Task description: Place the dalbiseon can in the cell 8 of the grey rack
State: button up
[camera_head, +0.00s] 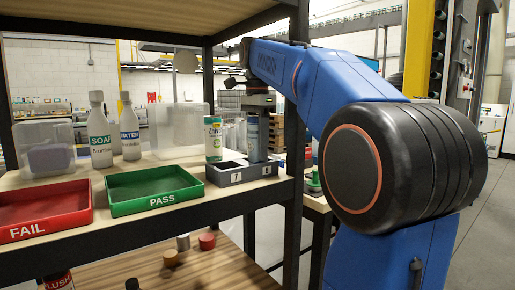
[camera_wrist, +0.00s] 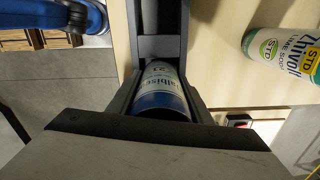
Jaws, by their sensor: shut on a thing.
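The dalbiseon can (camera_head: 256,137), grey-blue with a white label, is upright between the fingers of my gripper (camera_head: 258,103). It also shows in the wrist view (camera_wrist: 160,88), with part of its name readable and a blue band. The grey rack (camera_head: 232,178) sits on the shelf's right end, with cells marked 7 and 8 on its front. The can's lower end is at cell 8, at about the rack's rim; I cannot tell how deep it reaches. Cell 7 looks empty. My gripper is shut on the can from above.
A green-and-white Zhivoll can (camera_head: 213,139) stands just behind cell 7. A green PASS tray (camera_head: 155,205), a red FAIL tray (camera_head: 45,228), and SOAP (camera_head: 100,140) and WATER (camera_head: 130,132) bottles are left. A dark shelf post (camera_head: 295,130) rises close to the right of the rack.

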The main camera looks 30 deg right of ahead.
aim_at(257, 121)
jog(key=shift+f, duration=0.5)
jog(key=shift+f, duration=0.3)
jog(key=o, duration=1.1)
jog(key=shift+r, duration=4.4)
